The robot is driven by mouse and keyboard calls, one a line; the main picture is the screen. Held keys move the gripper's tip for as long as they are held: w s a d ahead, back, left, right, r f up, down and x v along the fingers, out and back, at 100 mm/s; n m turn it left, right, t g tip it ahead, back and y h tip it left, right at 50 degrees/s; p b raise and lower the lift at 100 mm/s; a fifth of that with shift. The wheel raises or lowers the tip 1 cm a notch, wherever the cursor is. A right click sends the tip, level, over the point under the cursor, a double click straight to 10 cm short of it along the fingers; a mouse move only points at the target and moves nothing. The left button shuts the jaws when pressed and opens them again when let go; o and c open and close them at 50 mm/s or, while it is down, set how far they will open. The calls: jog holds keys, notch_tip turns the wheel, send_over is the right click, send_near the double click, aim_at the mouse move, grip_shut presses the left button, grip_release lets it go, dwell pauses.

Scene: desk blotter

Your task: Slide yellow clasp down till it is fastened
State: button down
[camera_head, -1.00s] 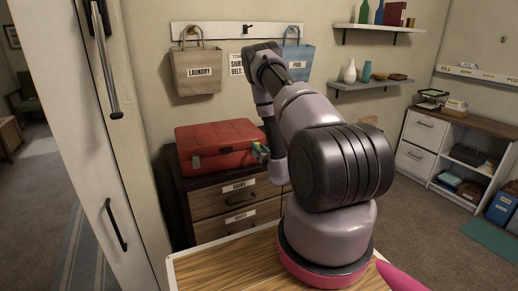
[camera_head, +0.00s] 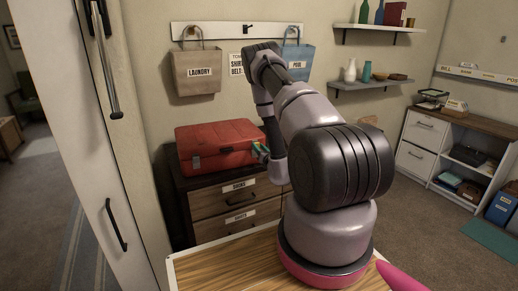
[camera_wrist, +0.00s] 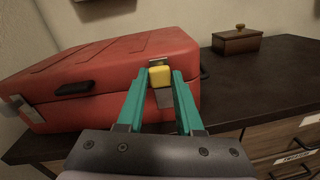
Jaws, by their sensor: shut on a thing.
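The yellow clasp (camera_wrist: 160,76) shows in the wrist view on the front of the red suitcase (camera_wrist: 95,82), near its right end. A grey metal plate (camera_wrist: 163,98) shows just below the clasp. My gripper (camera_wrist: 159,80) has teal fingers on both sides of the clasp and is shut on it. In the head view the red suitcase (camera_head: 205,138) lies closed on the dark dresser, and my gripper (camera_head: 260,152) is at its right front. The clasp itself is hard to make out there.
The dark dresser top (camera_wrist: 245,92) has free room to the right of the suitcase. A small brown lidded box (camera_wrist: 237,40) stands at the back. The suitcase's black handle (camera_wrist: 75,88) is left of my gripper. Laundry (camera_head: 195,72) and blue bags (camera_head: 297,62) hang above.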

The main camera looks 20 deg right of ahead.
dwell(0.3)
jog(key=shift+s+f, duration=0.1)
jog(key=shift+f, duration=1)
jog(key=c, duration=0.5)
grip_release()
jog(key=shift+c, duration=0.2)
jog(key=s, duration=1)
jog(key=shift+s+a, duration=0.25)
jog(key=shift+s, duration=0.1)
